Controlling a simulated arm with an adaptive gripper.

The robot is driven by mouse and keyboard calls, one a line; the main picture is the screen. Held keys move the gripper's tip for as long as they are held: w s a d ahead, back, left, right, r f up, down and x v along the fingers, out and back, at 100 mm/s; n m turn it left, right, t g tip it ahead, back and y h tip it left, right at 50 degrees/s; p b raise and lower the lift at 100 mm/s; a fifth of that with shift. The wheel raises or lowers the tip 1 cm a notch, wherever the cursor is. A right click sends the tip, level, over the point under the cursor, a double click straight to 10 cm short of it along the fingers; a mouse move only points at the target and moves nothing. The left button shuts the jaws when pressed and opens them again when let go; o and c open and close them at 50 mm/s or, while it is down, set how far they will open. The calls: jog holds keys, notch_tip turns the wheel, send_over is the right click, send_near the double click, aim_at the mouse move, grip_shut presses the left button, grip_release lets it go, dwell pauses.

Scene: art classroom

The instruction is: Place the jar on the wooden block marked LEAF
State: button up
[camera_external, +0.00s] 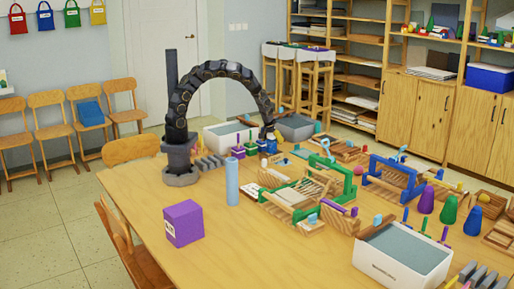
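My gripper (268,136) is small and dark at the far end of the arched arm. It points down over a small blue object (268,146) that may be the jar; its shape is too small to make out. I cannot tell whether the fingers touch it or are open or shut. Small purple-topped blocks (238,152) stand just left of it. No lettering reading LEAF is legible, so I cannot tell which wooden block carries that mark.
A light blue cylinder (232,182) and a purple box (184,223) stand on the near left table (240,255). A green wooden frame (310,190), a blue frame (392,180) and a white bin (402,257) crowd the right.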

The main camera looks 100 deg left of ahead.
jog(key=shift+o, duration=0.3)
jog(key=shift+r, duration=0.15)
jog(key=v, duration=1.2)
jog(key=shift+d+r, duration=0.1)
jog(key=s+d+r+m+g+h, duration=0.1)
jog(key=s+d+r+m+h, duration=0.15)
jog(key=s+d+r, duration=0.35)
jog(key=s+d+r+m+h, duration=0.1)
jog(key=s+d+r+m, duration=0.2)
jog(key=d, duration=0.5)
jog(key=s+d+m+g, duration=0.1)
jog(key=s+d+m, duration=0.3)
jog(key=s, duration=0.4)
jog(key=s+d+m+g, duration=0.1)
jog(key=s+d+m, duration=0.3)
jog(key=s, duration=0.3)
jog(key=shift+s+r+g, duration=0.3)
jog(key=shift+s+r, duration=0.1)
jog(key=shift+r, duration=0.05)
